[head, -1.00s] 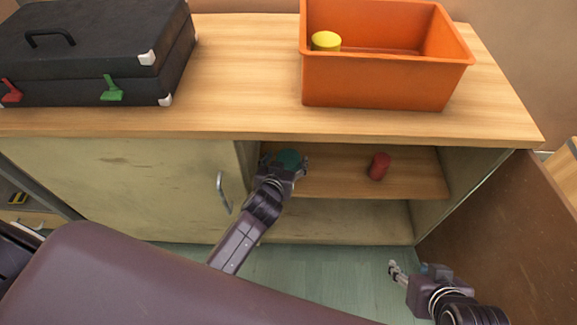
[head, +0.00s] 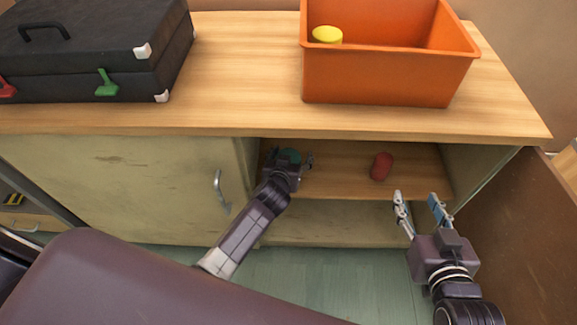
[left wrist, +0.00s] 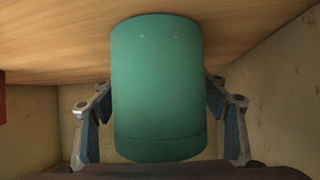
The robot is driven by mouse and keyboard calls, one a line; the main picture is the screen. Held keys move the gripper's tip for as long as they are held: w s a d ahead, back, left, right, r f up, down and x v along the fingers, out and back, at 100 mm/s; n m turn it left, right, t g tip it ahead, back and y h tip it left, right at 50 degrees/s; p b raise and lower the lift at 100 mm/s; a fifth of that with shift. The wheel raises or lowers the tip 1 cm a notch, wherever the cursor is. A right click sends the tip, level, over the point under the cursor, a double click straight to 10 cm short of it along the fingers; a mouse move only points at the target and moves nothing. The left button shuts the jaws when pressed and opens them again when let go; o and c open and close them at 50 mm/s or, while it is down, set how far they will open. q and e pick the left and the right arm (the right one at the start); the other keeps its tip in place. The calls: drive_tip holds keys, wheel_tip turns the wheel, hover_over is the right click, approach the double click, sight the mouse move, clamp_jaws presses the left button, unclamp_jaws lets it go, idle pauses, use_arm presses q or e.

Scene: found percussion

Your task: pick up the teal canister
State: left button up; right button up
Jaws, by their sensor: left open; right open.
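The teal canister (head: 289,156) stands on the shelf inside the open cabinet, mostly hidden by my left gripper (head: 291,160) in the head view. In the left wrist view the canister (left wrist: 158,88) fills the middle, between the two spread fingers of the left gripper (left wrist: 160,125). A finger lies on each side of it, and the jaws are open. I cannot tell whether either finger touches it. My right gripper (head: 419,197) is open and empty, in front of the right part of the cabinet opening.
A red canister (head: 381,166) stands on the same shelf (head: 335,175), to the right. An orange bin (head: 385,78) with a yellow object (head: 327,34) and a black case (head: 85,60) are on the cabinet top. An open brown door (head: 510,235) bounds the right side.

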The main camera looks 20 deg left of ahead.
use_arm(q)
drive_tip(key=c, duration=1.6)
drive_tip(key=shift+r, duration=0.1)
drive_tip(key=shift+c, duration=0.4)
